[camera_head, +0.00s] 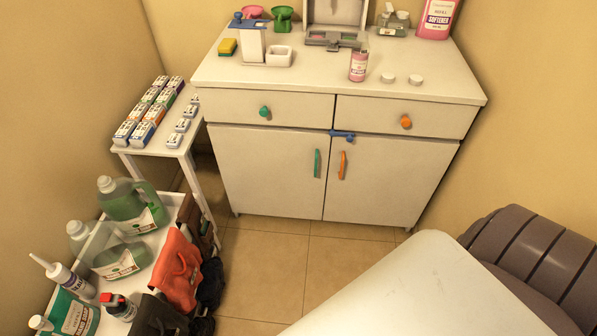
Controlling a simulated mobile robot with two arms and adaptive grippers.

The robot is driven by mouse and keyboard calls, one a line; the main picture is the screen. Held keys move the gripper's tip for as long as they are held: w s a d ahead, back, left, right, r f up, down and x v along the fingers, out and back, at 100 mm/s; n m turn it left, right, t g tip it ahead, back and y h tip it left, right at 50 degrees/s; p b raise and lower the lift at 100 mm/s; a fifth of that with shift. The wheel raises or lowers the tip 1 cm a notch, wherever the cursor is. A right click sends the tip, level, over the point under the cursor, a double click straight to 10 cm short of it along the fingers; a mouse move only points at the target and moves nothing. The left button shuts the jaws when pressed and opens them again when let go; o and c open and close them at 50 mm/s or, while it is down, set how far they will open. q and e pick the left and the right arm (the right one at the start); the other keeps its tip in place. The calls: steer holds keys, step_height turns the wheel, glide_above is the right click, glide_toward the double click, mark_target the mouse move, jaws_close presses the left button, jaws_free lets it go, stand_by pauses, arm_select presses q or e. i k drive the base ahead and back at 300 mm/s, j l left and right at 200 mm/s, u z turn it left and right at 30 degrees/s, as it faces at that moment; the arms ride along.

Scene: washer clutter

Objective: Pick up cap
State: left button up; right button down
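Two small white round caps lie on the top of the white cabinet (300,85), right of the middle. One cap (388,78) is nearer the pink bottle, and the other cap (415,80) is a little to its right. They are apart from each other. The small pink bottle (358,68) stands upright to their left. I cannot tell which of the two is the task's cap. Neither of my grippers is in view.
A white container (279,57) and a yellow sponge (228,47) are farther left. The cabinet top's right front is clear. A side table (150,148) with small boxes stands left.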

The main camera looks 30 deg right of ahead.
mark_target(414, 80)
steer(key=z, duration=1)
